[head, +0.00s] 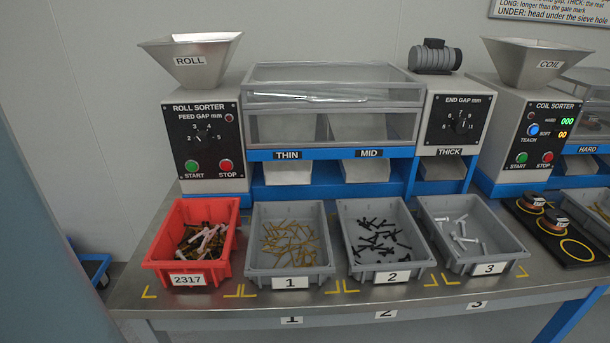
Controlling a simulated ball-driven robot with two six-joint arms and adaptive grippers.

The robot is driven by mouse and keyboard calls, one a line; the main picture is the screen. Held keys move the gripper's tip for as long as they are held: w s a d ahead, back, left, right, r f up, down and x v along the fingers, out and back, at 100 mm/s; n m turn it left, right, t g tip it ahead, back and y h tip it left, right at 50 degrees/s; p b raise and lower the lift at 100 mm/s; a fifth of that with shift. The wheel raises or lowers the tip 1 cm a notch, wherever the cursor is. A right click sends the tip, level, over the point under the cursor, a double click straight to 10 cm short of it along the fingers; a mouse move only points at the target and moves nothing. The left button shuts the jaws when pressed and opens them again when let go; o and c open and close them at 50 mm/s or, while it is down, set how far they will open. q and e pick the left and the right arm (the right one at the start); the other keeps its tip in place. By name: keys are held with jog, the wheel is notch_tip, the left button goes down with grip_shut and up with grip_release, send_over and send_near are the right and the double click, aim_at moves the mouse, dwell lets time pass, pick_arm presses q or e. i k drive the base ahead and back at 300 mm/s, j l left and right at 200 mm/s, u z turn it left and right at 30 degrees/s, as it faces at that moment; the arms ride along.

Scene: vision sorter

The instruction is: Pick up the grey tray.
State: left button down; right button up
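Three grey trays stand side by side on the steel bench. The grey tray labelled 1 (258,280) holds brass-coloured screws. The grey tray labelled 2 (361,276) holds black screws. The grey tray labelled 3 (459,266) holds several silver screws or bolts. Part of another grey tray (573,203) shows at the right edge, cut off by the frame. Neither of my grippers is in view.
A red tray (222,271) labelled 2317 with mixed screws stands left of tray 1. The roll sorter (207,155) and coil sorter (545,135) stand behind. A black pad (540,238) with two coils lies right of tray 3. Bench front edge (350,305) is clear.

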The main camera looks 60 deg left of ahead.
aim_at(288, 247)
jog(key=j+u, duration=0.1)
jog(key=u, duration=1.65)
